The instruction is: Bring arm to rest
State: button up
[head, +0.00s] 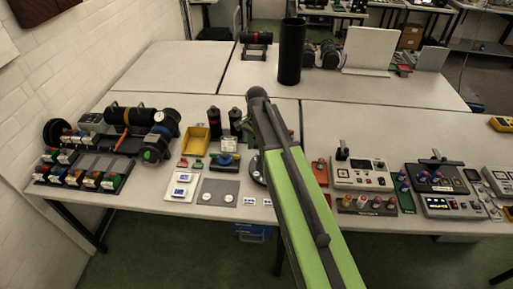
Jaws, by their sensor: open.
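My green and dark grey arm reaches up from the bottom right across the middle of the head view. Its dark rounded top stands over the near tables. I cannot make out my gripper or its fingers in this view. A sealed-looking dark cylinder assembly (130,116) with a round gauge lies on the near left table. A tall black cylinder (291,52) stands upright on the back table. My arm hides part of the table behind it.
The near right table holds control boxes (362,174). The back tables have free room at left. A white brick wall (60,60) borders the left.

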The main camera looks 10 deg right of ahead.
notch_tip(320, 180, up, 3)
jog(key=shift+f+p, duration=0.1)
jog(key=shift+p, duration=0.55)
jog(key=s+f+n+b, duration=0.4)
jog(key=s+n, duration=0.1)
jog(key=s, duration=0.2)
jog(key=s+f+n+b, duration=0.4)
jog(key=s+n, duration=0.1)
jog(key=s, duration=0.3)
jog(key=shift+n, duration=0.3)
jog(key=shift+a, duration=0.1)
